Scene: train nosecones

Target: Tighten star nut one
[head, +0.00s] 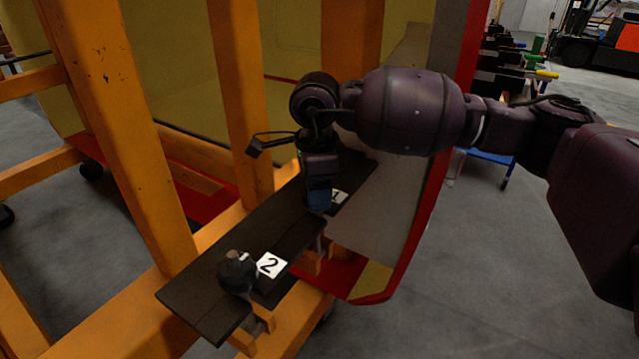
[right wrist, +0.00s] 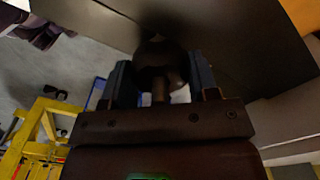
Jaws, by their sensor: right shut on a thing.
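My right gripper (head: 319,200) is over the black plate by the label 1 (head: 339,196), pointing down. In the right wrist view my right gripper (right wrist: 160,90) has its two blue fingers on either side of a dark round knob, star nut one (right wrist: 160,62), and is shut on it. In the head view that nut is hidden behind the gripper. A second dark star nut (head: 237,273) sits on the near end of the black plate (head: 205,290) beside the label 2 (head: 270,265). My left gripper is not in view.
Orange frame posts (head: 128,130) stand to the left of and behind the plate. A red-edged panel (head: 425,200) lies to the right. A forklift (head: 600,35) and a blue cart (head: 490,154) are in the background. The grey floor at lower right is open.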

